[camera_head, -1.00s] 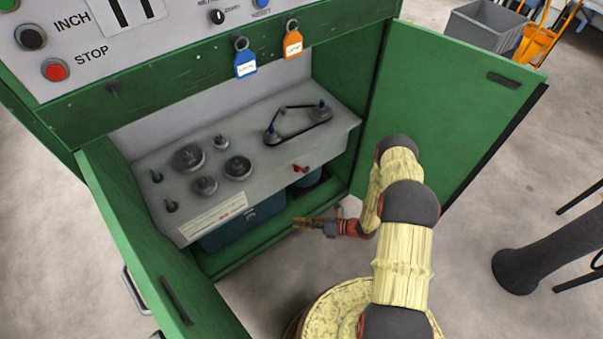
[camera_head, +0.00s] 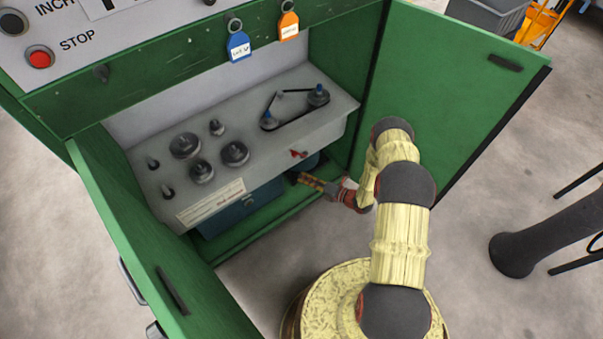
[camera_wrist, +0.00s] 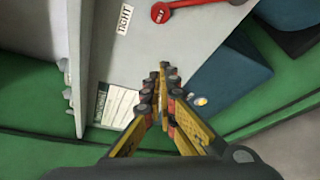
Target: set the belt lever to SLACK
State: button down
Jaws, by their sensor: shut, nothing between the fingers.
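The red belt lever (camera_head: 298,153) sits on the front face of the grey gear bench inside the green cabinet. It shows larger in the wrist view (camera_wrist: 162,12), at the top, lying across the grey face with a white label (camera_wrist: 124,17) beside it. My gripper (camera_head: 304,180) is at the cabinet opening, below and slightly right of the lever, and does not touch it. In the wrist view my gripper's fingers (camera_wrist: 162,70) are together and empty, pointing towards the grey face below the lever. The lever's setting cannot be read.
The belt and pulleys (camera_head: 295,105) sit on the bench top. Open green doors stand at left (camera_head: 150,240) and right (camera_head: 450,90). A blue box (camera_head: 240,208) lies under the bench. Blue (camera_head: 238,46) and orange (camera_head: 289,25) tags hang above.

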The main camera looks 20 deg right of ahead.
jog(key=w+a+b, duration=0.2)
jog(key=w, duration=0.6)
jog(key=shift+b, duration=0.4)
jog(key=shift+s+r, duration=0.1)
jog(key=shift+r, duration=0.1)
